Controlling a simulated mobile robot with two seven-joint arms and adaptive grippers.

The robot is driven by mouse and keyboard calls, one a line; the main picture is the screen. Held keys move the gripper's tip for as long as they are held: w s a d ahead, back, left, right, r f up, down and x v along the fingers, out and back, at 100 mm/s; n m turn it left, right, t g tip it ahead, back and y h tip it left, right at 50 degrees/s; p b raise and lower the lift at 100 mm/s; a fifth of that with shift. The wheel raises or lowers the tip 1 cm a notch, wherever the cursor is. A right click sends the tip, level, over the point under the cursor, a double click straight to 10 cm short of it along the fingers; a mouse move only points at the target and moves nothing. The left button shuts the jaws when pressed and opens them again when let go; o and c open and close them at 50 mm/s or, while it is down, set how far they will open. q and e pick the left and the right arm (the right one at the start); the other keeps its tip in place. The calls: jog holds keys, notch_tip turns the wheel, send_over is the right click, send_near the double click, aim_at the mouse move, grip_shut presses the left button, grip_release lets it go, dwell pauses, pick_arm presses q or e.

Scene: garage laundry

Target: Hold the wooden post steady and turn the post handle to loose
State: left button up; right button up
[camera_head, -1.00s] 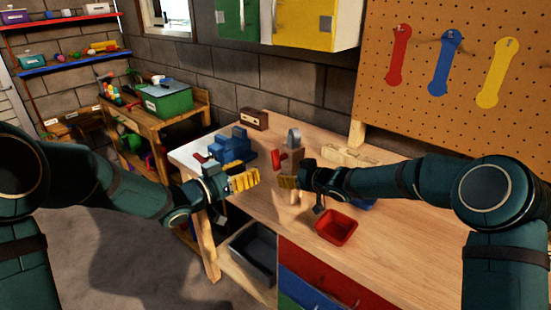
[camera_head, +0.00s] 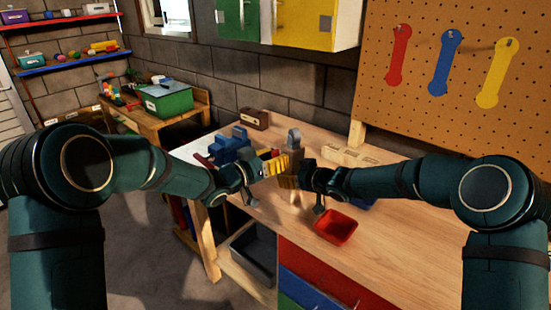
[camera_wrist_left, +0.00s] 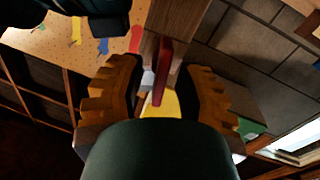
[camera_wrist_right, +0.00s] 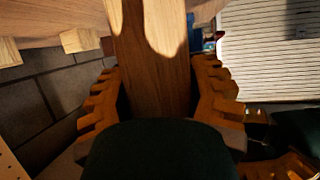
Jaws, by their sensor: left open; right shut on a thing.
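The wooden post (camera_wrist_right: 155,60) fills the middle of the right wrist view. My right gripper (camera_wrist_right: 158,95) is shut on it, one yellow finger on each side. In the head view the post (camera_head: 297,155) stands upright on the workbench, its lower part hidden by the right gripper (camera_head: 290,181). The red post handle (camera_wrist_left: 162,70) sits between the open fingers of my left gripper (camera_wrist_left: 163,90) in the left wrist view, with no finger visibly touching it. In the head view the left gripper (camera_head: 275,166) is just left of the post and largely covers the handle.
A red bin (camera_head: 337,227) sits at the workbench's (camera_head: 420,245) front. A blue vise (camera_head: 232,146) stands left of the post, and a wooden box (camera_head: 254,119) behind. A pale wooden rack (camera_head: 350,157) lies right of the post. The bench's right side is clear.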

pick_arm(q)
grip_shut()
